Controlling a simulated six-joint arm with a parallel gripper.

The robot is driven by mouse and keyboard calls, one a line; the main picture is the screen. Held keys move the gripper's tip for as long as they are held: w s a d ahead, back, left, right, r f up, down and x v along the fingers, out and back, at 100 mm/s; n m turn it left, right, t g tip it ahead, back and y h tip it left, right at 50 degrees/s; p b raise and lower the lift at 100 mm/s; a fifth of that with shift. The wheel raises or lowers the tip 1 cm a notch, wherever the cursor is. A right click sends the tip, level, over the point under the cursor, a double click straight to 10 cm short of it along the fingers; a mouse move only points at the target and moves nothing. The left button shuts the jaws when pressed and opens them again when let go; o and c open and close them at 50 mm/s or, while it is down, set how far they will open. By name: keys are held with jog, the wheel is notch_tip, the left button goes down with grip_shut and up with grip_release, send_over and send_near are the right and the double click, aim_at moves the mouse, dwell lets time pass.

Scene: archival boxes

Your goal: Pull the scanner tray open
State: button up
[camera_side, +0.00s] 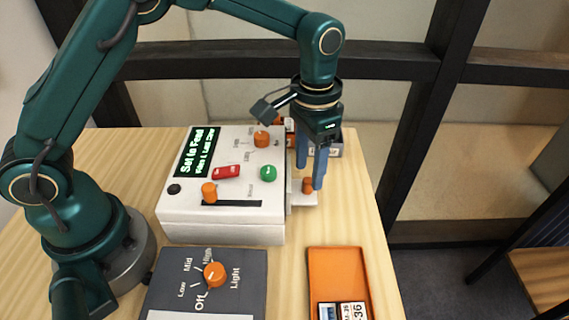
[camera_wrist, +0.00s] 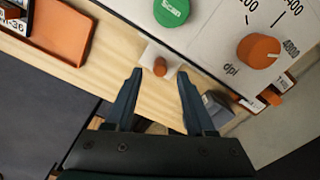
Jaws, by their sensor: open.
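The white scanner (camera_side: 185,215) stands on the wooden table with a green-lettered display (camera_side: 198,150). Its small pale tray (camera_side: 299,201) sticks out a short way from the right side and bears an orange knob (camera_side: 308,185). The tray also shows in the wrist view (camera_wrist: 152,52), with its knob (camera_wrist: 160,67). My gripper (camera_side: 310,176) points down at the tray, its blue fingers open. In the wrist view the knob lies between the two fingertips (camera_wrist: 160,73), with a gap on each side. I cannot tell whether the fingertips are level with the knob.
The scanner top has a green Scan button (camera_side: 268,173), a red switch (camera_side: 226,172), an orange slider (camera_side: 209,192) and a dpi dial (camera_side: 262,139). A dark light-control box (camera_side: 250,270) and an orange tray (camera_side: 337,262) stand in front. Small boxes (camera_side: 328,146) stand behind my gripper.

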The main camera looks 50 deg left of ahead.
jog(key=shift+f, duration=1.3)
grip_shut()
jog(key=shift+r, duration=0.1)
dwell(0.4)
